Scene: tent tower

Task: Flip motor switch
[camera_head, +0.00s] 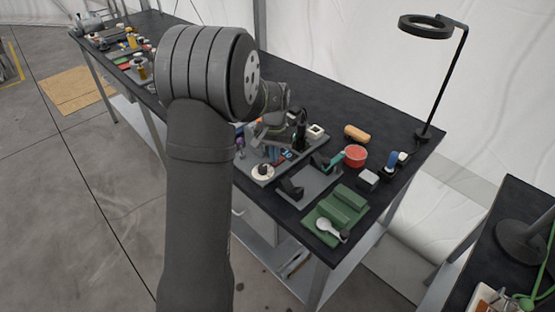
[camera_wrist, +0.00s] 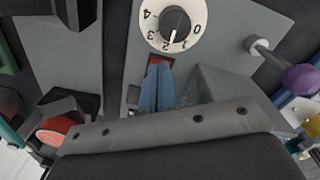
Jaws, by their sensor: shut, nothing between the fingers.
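The motor switch appears to be the small red part (camera_wrist: 157,59) in a dark slot on a grey panel, just below a white numbered dial (camera_wrist: 173,22) with a black knob. My gripper (camera_wrist: 157,70) has its blue fingers shut, with nothing between them. The fingertips overlap the red part in the wrist view and cover much of it. I cannot tell whether they touch it or which way it is tipped. In the head view, the dial (camera_head: 263,171) sits on the panel at the near side of the bench, and my arm hides part of the panel.
A purple-knobbed lever (camera_wrist: 300,77) stands right of the dial. Right of the panel are a black-and-grey fixture (camera_head: 318,182), green blocks (camera_head: 346,203), a red bowl (camera_head: 355,155) and a ring lamp (camera_head: 427,26). Many small items crowd the bench's far left end.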

